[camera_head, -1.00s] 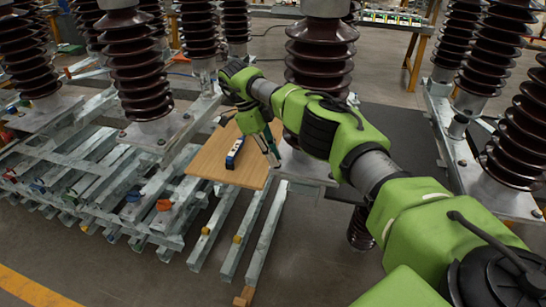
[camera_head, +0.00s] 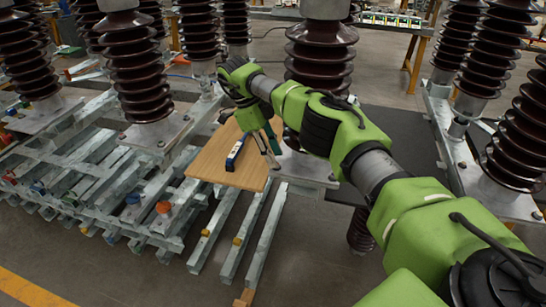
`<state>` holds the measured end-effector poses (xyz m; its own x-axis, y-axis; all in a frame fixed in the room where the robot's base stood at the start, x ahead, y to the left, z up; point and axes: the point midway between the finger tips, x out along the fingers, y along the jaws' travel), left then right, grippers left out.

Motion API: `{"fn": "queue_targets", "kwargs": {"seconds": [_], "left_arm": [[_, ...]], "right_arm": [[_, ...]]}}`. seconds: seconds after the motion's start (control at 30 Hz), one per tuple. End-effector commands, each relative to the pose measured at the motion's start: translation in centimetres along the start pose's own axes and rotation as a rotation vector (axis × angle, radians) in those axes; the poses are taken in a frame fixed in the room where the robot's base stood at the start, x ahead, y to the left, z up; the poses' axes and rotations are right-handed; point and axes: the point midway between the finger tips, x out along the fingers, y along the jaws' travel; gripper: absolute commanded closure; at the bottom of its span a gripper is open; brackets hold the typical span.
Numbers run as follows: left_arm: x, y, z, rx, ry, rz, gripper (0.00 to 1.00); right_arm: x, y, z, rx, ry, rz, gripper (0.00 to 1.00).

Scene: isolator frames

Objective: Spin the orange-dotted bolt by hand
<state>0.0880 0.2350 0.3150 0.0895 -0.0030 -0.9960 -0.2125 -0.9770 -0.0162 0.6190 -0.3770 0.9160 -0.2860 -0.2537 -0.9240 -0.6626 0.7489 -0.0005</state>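My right gripper (camera_head: 269,147) hangs from the green arm that comes in from the right. Its two fingers point down beside the base of the middle brown insulator (camera_head: 318,62), near the right edge of a wooden board (camera_head: 215,164). The fingers look slightly apart, with nothing visible between them. The insulator's metal base plate (camera_head: 308,168) is partly hidden behind my arm. I cannot make out an orange-dotted bolt near the fingers; it is too small or hidden. My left gripper is not in view.
Galvanized steel beams (camera_head: 105,170) with orange and blue caps lie stacked at the left. More brown insulators (camera_head: 512,130) stand on metal frames at the right. The floor in front is clear.

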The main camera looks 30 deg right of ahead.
Motion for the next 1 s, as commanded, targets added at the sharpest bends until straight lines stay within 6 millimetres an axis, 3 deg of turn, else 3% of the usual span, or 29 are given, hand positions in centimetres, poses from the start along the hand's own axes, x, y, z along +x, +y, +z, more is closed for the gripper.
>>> {"fn": "queue_targets", "kwargs": {"seconds": [0.2, 0.4, 0.6, 1.0], "left_arm": [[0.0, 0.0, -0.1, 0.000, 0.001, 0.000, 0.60], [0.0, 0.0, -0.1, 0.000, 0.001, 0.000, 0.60], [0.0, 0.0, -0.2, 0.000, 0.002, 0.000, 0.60], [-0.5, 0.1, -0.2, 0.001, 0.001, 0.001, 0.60]], "right_arm": [[-4.1, -0.1, -1.7, 0.001, -0.003, -0.002, 0.69], [-6.9, -0.1, -2.9, 0.002, 0.000, -0.001, 0.69], [-7.9, 0.0, -3.2, 0.000, 0.000, -0.001, 0.69], [-7.7, 0.2, -2.9, -0.035, 0.001, -0.006, 0.69]]}}
